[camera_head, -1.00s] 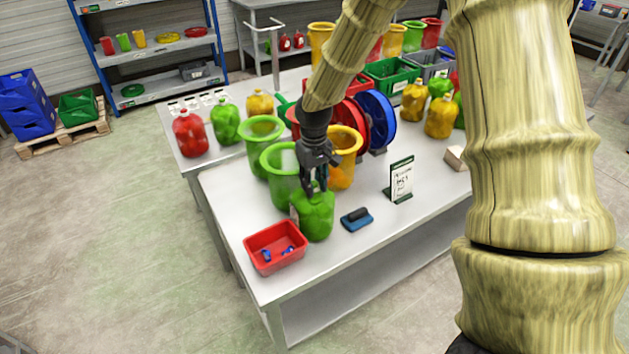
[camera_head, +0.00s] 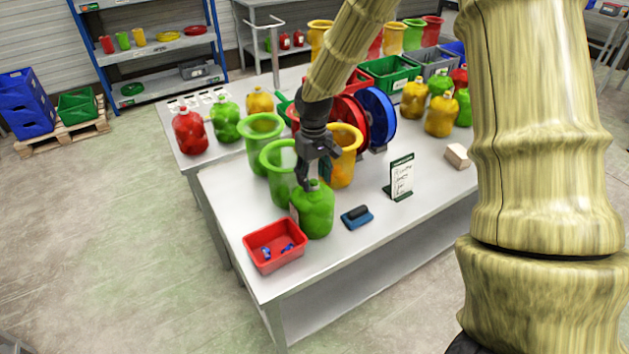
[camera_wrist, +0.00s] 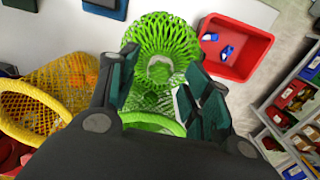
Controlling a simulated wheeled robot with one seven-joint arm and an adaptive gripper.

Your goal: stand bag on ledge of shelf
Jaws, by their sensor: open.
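A green net bag (camera_head: 312,212) stands upright near the front of the grey table (camera_head: 352,262). My gripper (camera_head: 310,180) is right above it, fingers pointing down at its narrow top. In the wrist view, the net bag (camera_wrist: 160,40) shows beyond the spread fingers of my gripper (camera_wrist: 160,88). The jaws are open and nothing is held. I cannot tell whether a finger touches the bag's top. A blue-framed shelf (camera_head: 160,50) stands against the back wall at the left, with red, green and yellow items on its boards.
A red tray (camera_head: 275,255) with small blue parts is left of the bag. A blue-and-black tool (camera_head: 357,216) and a sign (camera_head: 400,180) are to its right. Green tubs (camera_head: 278,160) and a yellow tub (camera_head: 345,150) stand behind. Floor between table and shelf is clear.

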